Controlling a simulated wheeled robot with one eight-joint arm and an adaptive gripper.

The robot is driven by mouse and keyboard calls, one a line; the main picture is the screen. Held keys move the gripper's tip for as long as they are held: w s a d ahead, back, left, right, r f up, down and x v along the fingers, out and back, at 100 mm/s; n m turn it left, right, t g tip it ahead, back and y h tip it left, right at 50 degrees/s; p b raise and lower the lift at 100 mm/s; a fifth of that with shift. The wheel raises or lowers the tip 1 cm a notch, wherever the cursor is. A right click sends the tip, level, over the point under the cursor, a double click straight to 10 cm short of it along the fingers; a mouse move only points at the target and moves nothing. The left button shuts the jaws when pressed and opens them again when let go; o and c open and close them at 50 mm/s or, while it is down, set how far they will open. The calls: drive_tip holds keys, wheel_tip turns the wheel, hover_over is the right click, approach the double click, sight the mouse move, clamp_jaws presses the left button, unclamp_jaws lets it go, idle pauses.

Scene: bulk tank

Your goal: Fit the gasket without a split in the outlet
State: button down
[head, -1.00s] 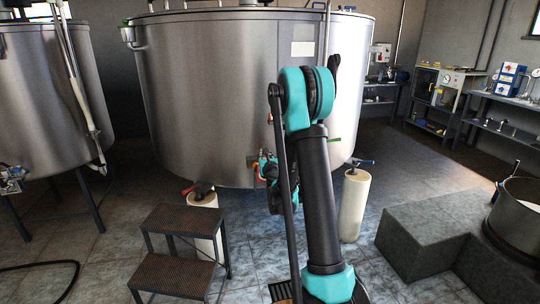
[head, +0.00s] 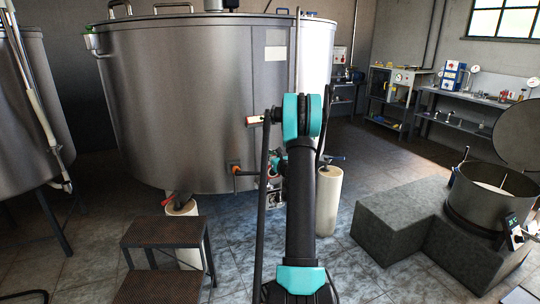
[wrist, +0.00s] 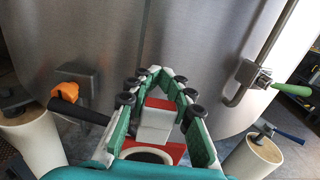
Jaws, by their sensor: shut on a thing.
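My gripper (wrist: 160,76), with green-padded fingers, is shut on a red and white blocky thing (wrist: 156,118) in the wrist view. A pale ring with a dark middle shows low on its red part. I cannot tell whether this is the gasket. In the head view my gripper is mostly hidden by my arm, low in front of the large steel tank (head: 205,95). An orange fitting (wrist: 66,91) with a black handle is left of my gripper, apart from it, and also shows in the head view (head: 235,169). I cannot make out the outlet's opening.
A brown two-step stool (head: 163,232) stands at lower left. Pale tank legs (head: 328,195) flank my arm. A grey stepped block (head: 400,215) and an open steel vat (head: 490,205) are at right. A green handle (wrist: 290,84) sticks out right of my gripper.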

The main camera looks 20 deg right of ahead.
drive_tip(key=shift+s, duration=0.1)
drive_tip(key=shift+f, duration=7.35)
